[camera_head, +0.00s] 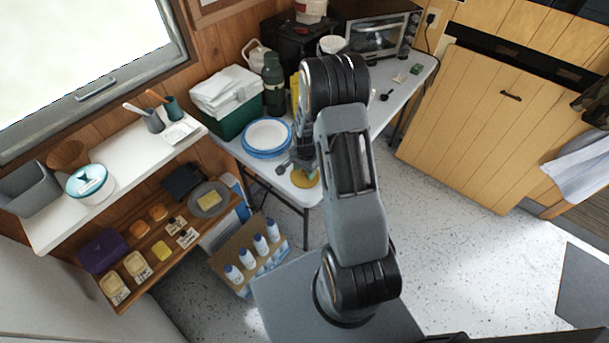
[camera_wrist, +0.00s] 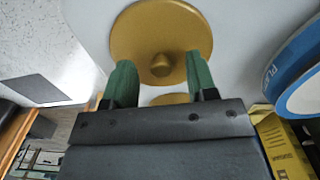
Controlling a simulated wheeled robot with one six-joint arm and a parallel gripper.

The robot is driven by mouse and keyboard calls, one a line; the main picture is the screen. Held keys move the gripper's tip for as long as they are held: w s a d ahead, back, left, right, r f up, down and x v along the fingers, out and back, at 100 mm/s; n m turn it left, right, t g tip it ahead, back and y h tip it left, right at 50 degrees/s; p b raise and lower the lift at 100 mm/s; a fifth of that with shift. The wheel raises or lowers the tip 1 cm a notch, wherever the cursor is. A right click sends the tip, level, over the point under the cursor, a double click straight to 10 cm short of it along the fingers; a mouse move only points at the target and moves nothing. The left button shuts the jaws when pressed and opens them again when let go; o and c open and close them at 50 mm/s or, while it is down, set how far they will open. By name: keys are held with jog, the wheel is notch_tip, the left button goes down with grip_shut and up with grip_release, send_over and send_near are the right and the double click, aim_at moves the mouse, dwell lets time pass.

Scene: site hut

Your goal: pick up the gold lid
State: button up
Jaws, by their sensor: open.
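The gold lid (camera_wrist: 150,30) is a round disc with a small knob (camera_wrist: 161,66), lying on the white table top. In the head view the lid (camera_head: 306,179) shows partly near the table's front edge, beside my arm. My gripper (camera_wrist: 160,62) is open, its two green fingers on either side of the knob with space between them. I cannot tell how high the fingertips are above the lid. A second gold surface (camera_wrist: 170,99) shows between the fingers, mostly hidden by the gripper body.
A stack of blue-rimmed white plates (camera_head: 268,134) lies left of the lid; it also shows in the wrist view (camera_wrist: 290,62). A yellow box (camera_wrist: 283,148) stands nearby.

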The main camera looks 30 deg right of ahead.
jog(key=shift+f, duration=0.15)
jog(key=shift+c, duration=0.5)
grip_shut()
